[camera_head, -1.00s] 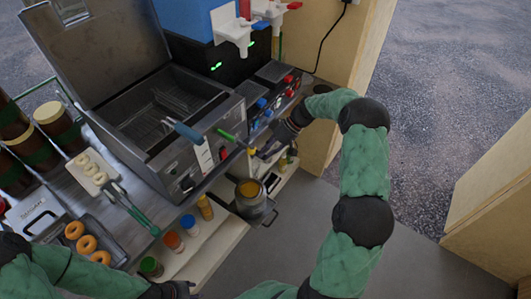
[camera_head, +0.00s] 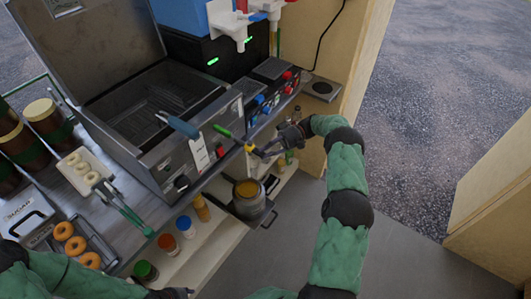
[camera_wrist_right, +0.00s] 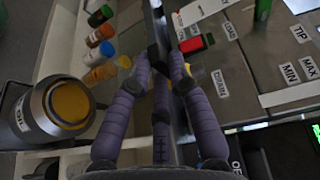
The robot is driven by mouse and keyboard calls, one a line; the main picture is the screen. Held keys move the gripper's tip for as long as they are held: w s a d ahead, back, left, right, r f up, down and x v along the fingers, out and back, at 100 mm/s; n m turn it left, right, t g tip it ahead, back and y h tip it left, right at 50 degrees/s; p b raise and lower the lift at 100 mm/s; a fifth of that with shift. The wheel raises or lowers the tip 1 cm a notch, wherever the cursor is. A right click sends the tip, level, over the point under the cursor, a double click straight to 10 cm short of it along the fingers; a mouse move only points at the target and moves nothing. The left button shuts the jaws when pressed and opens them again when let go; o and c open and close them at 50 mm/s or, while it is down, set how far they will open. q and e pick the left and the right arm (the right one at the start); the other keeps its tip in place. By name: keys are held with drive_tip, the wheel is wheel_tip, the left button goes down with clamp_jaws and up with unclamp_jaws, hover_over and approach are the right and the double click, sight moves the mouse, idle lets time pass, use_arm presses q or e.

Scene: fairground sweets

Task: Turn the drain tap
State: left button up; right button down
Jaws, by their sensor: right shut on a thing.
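The steel fryer (camera_head: 182,154) stands on the counter with its lid up. My right gripper (camera_head: 262,151) is at the lower right corner of its front and is shut on the drain tap. A small yellow part (camera_head: 256,153) shows at the fingertips. In the right wrist view the fingers of my right gripper (camera_wrist_right: 160,62) close together, with a bit of yellow (camera_wrist_right: 198,72) beside the right finger. The tap is mostly hidden by the fingers. My left gripper (camera_head: 180,292) is at the bottom edge, dark and cut off, its jaws unclear.
A metal pot of yellow liquid (camera_head: 248,187) stands below and left of the right gripper. A shelf (camera_head: 215,235) carries several coloured bottles. The floor at right is clear.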

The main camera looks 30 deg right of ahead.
drive_tip(key=shift+f+m+y, duration=0.15)
drive_tip(key=shift+m+y, duration=0.15)
drive_tip(key=shift+y, duration=0.2)
drive_tip(key=c, duration=1.4)
unclamp_jaws()
